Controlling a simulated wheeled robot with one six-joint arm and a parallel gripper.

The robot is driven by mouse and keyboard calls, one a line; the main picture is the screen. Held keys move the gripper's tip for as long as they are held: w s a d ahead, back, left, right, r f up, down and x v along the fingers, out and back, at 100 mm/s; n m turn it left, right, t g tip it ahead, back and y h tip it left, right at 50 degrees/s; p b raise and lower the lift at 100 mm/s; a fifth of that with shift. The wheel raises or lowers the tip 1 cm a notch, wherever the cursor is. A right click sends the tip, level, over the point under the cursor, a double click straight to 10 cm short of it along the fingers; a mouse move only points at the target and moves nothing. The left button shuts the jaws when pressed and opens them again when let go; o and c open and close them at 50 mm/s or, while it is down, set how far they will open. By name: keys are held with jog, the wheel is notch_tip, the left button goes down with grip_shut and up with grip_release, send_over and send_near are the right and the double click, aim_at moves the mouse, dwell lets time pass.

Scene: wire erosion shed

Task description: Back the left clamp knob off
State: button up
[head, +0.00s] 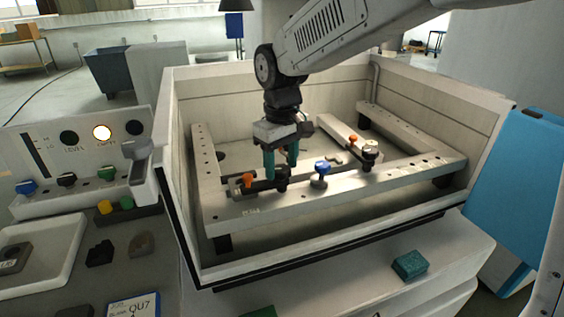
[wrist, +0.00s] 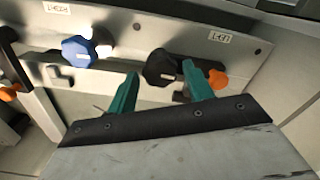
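The left clamp knob is a black lobed knob (wrist: 161,68) beside a label plate (wrist: 220,37) on the pale metal frame in the wrist view. In the head view the black knob (head: 282,184) is partly hidden behind my fingers. An orange knob (head: 248,180) sits just left of it on the same clamp and also shows in the wrist view (wrist: 218,80). My gripper (head: 281,174) points down with two teal fingers apart. In the wrist view its fingertips (wrist: 161,70) lie on either side of the black knob; I cannot tell whether they touch it.
A blue knob (head: 321,167) stands right of the gripper, with a pale-topped knob (head: 370,147) and another orange knob (head: 353,140) beyond. High tank walls (head: 190,235) surround the frame. A control panel (head: 80,150) stands left, and a teal block (head: 410,264) lies in front.

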aim_at(283, 169)
jog(key=shift+o, duration=0.2)
notch_tip(283, 169, up, 8)
jog(key=shift+f, duration=0.1)
dwell(0.4)
jog(key=shift+s+d+f, duration=0.1)
jog(key=shift+s+f, duration=0.05)
jog(key=shift+f, duration=0.2)
jog(key=s+d+f+m, duration=0.1)
jog(key=s+d+m, duration=0.3)
jog(key=s+d, duration=0.7)
jog(key=s+d+f+m+t, duration=0.1)
jog(key=s+d+f+m, duration=0.1)
jog(key=s+d, duration=1)
jog(key=s+m, duration=0.1)
jog(key=s, duration=0.2)
jog(key=shift+s+f+m, duration=0.25)
jog(key=shift+m, duration=0.15)
